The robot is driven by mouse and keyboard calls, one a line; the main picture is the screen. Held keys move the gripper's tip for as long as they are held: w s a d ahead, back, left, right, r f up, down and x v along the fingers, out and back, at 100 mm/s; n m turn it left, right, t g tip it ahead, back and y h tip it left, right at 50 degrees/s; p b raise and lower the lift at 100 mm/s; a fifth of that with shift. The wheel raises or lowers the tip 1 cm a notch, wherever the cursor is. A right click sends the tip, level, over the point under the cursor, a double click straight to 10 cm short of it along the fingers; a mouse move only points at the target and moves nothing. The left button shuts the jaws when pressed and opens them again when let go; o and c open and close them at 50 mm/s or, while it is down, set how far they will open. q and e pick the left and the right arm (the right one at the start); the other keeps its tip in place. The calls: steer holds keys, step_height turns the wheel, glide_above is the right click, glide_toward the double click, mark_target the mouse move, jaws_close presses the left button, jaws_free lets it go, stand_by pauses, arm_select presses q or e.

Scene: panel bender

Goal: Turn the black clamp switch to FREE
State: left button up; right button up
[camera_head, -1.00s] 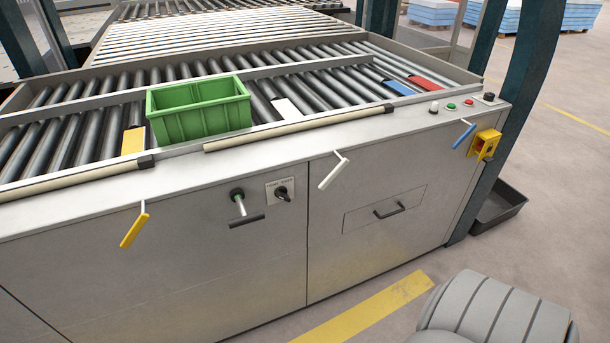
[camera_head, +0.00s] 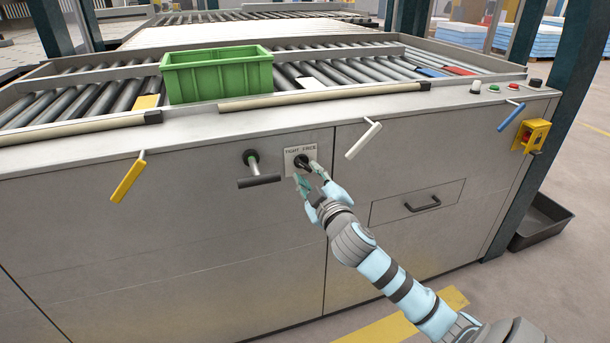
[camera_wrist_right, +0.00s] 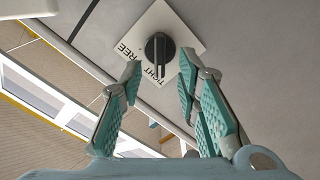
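The black clamp switch (camera_head: 301,161) sits on a small white plate (camera_head: 290,153) marked TIGHT and FREE, on the machine's grey front panel. In the right wrist view the switch (camera_wrist_right: 158,48) is a round knob with a raised bar; one end of the bar faces the word TIGHT. My right gripper (camera_head: 308,173) is at the plate with its teal fingers apart. In the wrist view the fingertips of the right gripper (camera_wrist_right: 161,64) stand on either side of the knob, with a visible gap to it. My left gripper is not in view.
A black T-handle (camera_head: 259,181) sticks out just left of the plate. A yellow lever (camera_head: 128,181), a white lever (camera_head: 364,139) and a blue lever (camera_head: 511,117) hang along the front edge. A green crate (camera_head: 217,78) stands on the rollers. A drawer handle (camera_head: 423,203) is lower right.

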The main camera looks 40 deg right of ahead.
mark_target(305, 168)
steer(key=x, duration=0.3)
steer(key=shift+w+d, duration=0.1)
steer(key=shift+w, duration=0.25)
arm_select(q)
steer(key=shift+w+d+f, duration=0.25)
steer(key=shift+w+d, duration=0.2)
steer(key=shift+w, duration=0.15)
arm_select(e)
jaws_close()
